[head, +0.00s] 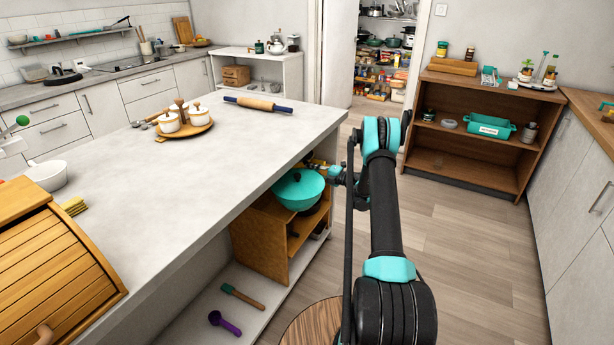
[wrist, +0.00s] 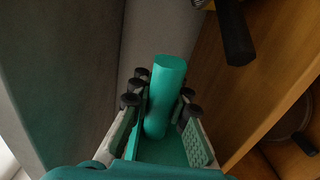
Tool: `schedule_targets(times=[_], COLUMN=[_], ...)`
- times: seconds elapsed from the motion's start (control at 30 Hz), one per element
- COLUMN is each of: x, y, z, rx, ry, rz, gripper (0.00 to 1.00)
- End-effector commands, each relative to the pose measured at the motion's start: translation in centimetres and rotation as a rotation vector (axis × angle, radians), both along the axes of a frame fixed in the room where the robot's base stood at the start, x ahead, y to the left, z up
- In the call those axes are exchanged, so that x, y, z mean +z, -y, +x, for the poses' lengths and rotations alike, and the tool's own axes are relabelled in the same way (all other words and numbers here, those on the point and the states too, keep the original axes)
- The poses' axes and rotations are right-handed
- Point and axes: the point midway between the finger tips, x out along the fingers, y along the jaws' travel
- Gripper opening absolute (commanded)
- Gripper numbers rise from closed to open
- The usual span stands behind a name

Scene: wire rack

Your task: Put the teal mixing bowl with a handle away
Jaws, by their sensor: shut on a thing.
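The teal mixing bowl (head: 298,190) is at the open front of a small wooden shelf unit (head: 258,240) under the island counter. I cannot tell whether it rests on a board there or hangs in my grip. My gripper (head: 336,175) is at the bowl's right side, at the end of my arm. In the wrist view my gripper (wrist: 160,118) is shut around the bowl's teal round handle (wrist: 167,90), with a finger on each side. The bowl's body is mostly out of the wrist view.
The island counter (head: 200,185) overhangs the shelf unit closely. A black-handled utensil (wrist: 235,35) and another dark-handled item (wrist: 304,143) are near the handle in the wrist view. A purple scoop (head: 224,323) and green-tipped spatula (head: 243,297) lie on the lower shelf. Floor (head: 465,250) is clear rightward.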

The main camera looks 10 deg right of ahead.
Motion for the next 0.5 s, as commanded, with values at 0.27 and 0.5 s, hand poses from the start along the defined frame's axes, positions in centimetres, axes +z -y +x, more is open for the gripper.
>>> schedule_targets(times=[0.27, 0.5], x=[-0.8, -3.3], y=[-1.1, -1.1], z=[0.8, 0.8], rx=[0.000, 0.000], ry=[-0.001, -0.001], rz=[0.002, 0.002], gripper=[0.00, 0.00])
